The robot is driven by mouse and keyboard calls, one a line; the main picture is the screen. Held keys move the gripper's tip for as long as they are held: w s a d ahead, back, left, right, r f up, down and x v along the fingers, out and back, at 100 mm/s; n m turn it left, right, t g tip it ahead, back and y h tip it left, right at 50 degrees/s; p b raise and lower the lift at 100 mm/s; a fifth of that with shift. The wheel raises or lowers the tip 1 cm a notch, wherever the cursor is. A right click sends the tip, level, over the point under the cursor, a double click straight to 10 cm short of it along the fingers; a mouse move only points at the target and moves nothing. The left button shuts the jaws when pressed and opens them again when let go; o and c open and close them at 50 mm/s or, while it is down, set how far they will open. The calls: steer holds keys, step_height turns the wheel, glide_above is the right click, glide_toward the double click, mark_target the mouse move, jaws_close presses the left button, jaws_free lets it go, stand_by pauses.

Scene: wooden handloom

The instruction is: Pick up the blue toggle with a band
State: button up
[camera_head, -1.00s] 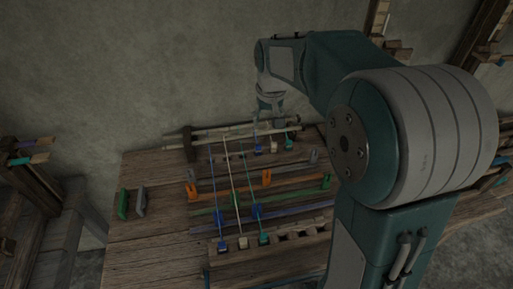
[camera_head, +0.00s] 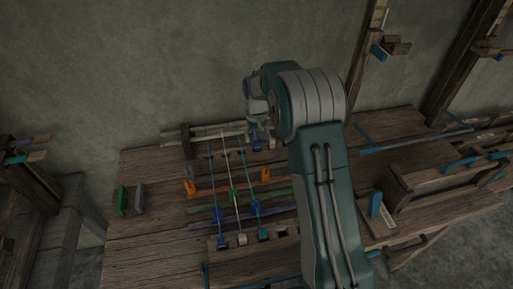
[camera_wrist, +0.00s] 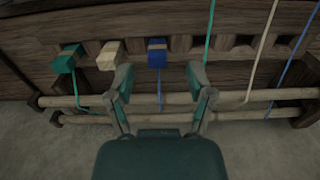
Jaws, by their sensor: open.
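In the wrist view a blue toggle (camera_wrist: 157,53) with a thin lighter band across it stands out from a slotted wooden rail (camera_wrist: 250,72), a blue cord hanging from it. My gripper (camera_wrist: 161,74) is open and empty. Its fingertips are one to each side of the toggle in the picture, a little below it; I cannot tell whether they reach its depth. A blue toggle also shows at the loom's far rail in the head view (camera_head: 257,146), just below my wrist. My fingers are mostly hidden there.
A cream toggle (camera_wrist: 110,55) and a green toggle (camera_wrist: 68,58) sit left of the blue one. Wooden rods (camera_wrist: 235,98) run below the rail. Taut cords (camera_head: 232,180) and orange pegs (camera_head: 266,175) lie nearer on the loom. Another blue toggle (camera_head: 222,242) sits at the front rail.

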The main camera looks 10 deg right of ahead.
mark_target(257, 142)
steer(key=f, duration=0.5)
steer(key=shift+w+d+f, duration=0.15)
steer(key=shift+w+f, duration=0.05)
steer(key=shift+w, duration=0.15)
steer(key=c, duration=0.8)
